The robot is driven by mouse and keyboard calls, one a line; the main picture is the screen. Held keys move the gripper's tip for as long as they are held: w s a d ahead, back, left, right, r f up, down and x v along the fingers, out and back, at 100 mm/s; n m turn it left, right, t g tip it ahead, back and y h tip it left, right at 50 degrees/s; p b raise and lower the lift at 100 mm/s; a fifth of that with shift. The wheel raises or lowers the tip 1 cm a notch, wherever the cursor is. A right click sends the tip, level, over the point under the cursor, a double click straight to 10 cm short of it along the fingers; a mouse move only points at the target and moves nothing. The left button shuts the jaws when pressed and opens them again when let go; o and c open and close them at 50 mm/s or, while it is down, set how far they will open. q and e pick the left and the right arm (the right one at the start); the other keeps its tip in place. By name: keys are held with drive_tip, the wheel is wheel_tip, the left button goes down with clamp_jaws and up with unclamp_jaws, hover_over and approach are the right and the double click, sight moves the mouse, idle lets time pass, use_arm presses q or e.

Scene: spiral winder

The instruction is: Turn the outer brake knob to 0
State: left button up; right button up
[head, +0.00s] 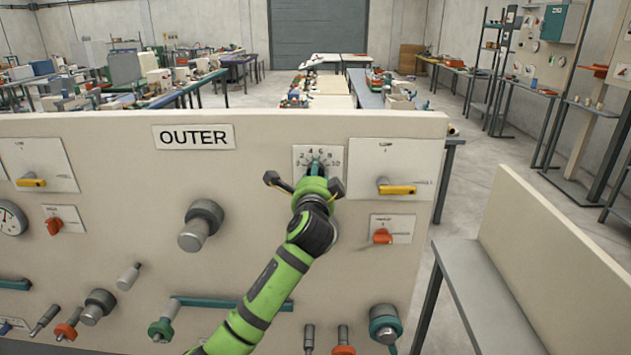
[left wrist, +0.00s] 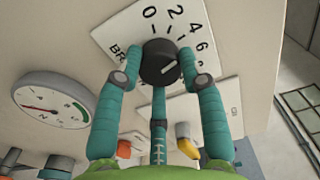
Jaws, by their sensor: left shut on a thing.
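The outer brake knob is a round black knob (left wrist: 161,62) with a white line on its face, seen in the left wrist view. Its dial plate (left wrist: 128,22) shows 0, 2, 4 and 6 around it. The line points up and right, roughly toward 4 or 6; I cannot tell exactly. My left gripper (left wrist: 160,72) has its teal fingers around the knob, shut on it. In the head view my left gripper (head: 318,175) covers the knob, below the dial plate (head: 302,157) with its numbers. My right gripper is not in view.
The OUTER label (head: 194,137) is left of the dial. A yellow-handled switch (head: 397,189) and an orange knob (head: 382,237) sit close to the right. A grey knob (head: 201,222) juts out at left. A gauge (left wrist: 50,99) shows in the left wrist view.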

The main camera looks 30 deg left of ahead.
use_arm(q)
drive_tip(key=n+b, duration=0.3)
drive_tip(key=n, duration=0.8)
drive_tip(key=shift+r+n, duration=0.1)
drive_tip(key=shift+n, duration=0.3)
drive_tip(key=shift+b, duration=0.3)
drive_tip(key=o, duration=1.1)
drive_tip(key=shift+a, duration=0.1)
drive_tip(key=shift+o, duration=0.2)
drive_tip(key=v, duration=1.2)
